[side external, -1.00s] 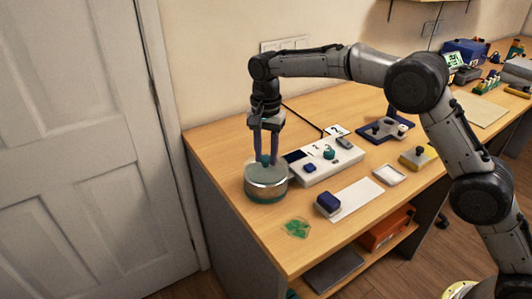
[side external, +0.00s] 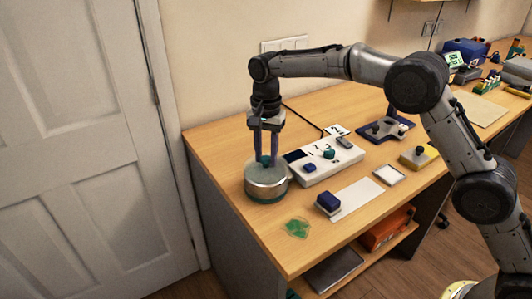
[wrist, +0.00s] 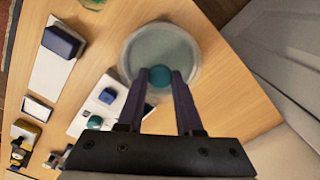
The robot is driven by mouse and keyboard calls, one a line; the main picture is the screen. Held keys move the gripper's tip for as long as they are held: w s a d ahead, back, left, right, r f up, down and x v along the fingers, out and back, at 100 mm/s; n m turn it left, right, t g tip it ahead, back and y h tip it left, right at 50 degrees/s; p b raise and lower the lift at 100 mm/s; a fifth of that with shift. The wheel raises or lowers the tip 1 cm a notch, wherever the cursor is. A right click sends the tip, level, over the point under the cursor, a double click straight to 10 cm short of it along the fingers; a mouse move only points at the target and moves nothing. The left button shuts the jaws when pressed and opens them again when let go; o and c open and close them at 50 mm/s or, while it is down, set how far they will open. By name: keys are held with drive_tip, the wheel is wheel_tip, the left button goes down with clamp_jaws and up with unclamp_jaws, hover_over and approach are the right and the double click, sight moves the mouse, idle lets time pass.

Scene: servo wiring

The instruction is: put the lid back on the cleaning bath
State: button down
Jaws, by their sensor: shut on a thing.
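The cleaning bath (side external: 266,191) is a round metallic tub with a teal base near the left end of the desk. Its pale, translucent lid (wrist: 160,48) lies over the top of the bath, and looks about centred in the wrist view. My gripper (side external: 266,159) points straight down above the bath. Its fingers are shut on the teal knob (wrist: 160,76) in the middle of the lid. Whether the lid's rim is fully seated cannot be told at this size.
A white control box (side external: 325,163) with a teal knob and a blue button stands just right of the bath. A dark blue block (side external: 328,202) sits on a white strip (side external: 357,199). A green patch (side external: 298,228) lies near the front edge.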

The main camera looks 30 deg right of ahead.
idle(0.8)
unclamp_jaws()
drive_tip(key=shift+f, duration=0.1)
idle(0.4)
drive_tip(key=shift+r, duration=3.5)
clamp_jaws()
